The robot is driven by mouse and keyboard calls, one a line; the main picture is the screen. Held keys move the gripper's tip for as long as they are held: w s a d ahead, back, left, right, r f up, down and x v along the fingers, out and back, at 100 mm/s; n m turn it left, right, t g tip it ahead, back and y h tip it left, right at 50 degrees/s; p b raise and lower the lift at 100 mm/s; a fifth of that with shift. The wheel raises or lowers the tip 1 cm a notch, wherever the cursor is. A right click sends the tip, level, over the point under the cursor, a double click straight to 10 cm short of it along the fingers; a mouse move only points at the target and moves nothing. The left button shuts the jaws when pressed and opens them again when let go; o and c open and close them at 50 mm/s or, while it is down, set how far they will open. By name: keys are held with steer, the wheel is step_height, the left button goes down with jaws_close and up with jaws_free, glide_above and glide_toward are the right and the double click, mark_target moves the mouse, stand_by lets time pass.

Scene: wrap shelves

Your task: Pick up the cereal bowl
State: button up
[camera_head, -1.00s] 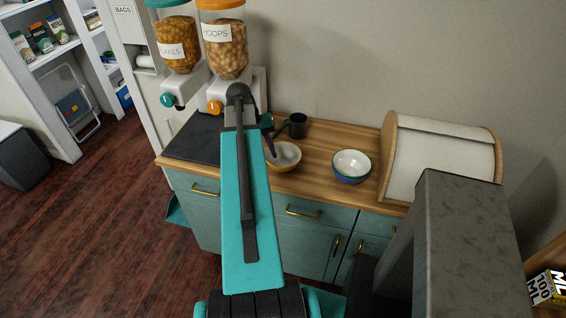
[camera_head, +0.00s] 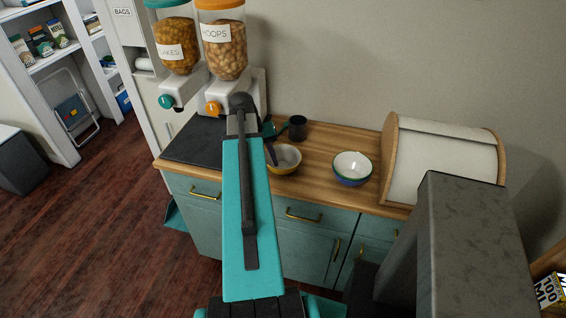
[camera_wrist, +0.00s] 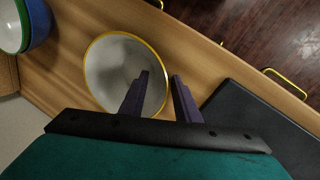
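A bowl with a white inside and a yellow rim (camera_head: 287,167) stands upright on the wooden counter, partly hidden by my arm in the head view. In the wrist view the yellow-rimmed bowl (camera_wrist: 110,68) lies just ahead of my gripper (camera_wrist: 160,77). My gripper is open and empty. Its left finger overlaps the bowl's inside in the picture and its right finger is outside the rim, over the counter. I cannot tell whether the fingers touch the bowl. A second bowl or stack, blue and green outside (camera_head: 352,179), stands to the right.
Cereal dispensers (camera_head: 222,50) stand at the back left beside a dark mat (camera_head: 195,142). A bread box (camera_head: 440,165) fills the counter's right end. Bare counter (camera_head: 318,165) lies between the bowls.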

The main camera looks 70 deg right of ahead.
jaws_close()
steer(key=shift+r, duration=0.2)
step_height(320, 180, up, 10)
steer(key=p, duration=0.7)
steer(key=shift+f, duration=0.15)
stand_by(0.5)
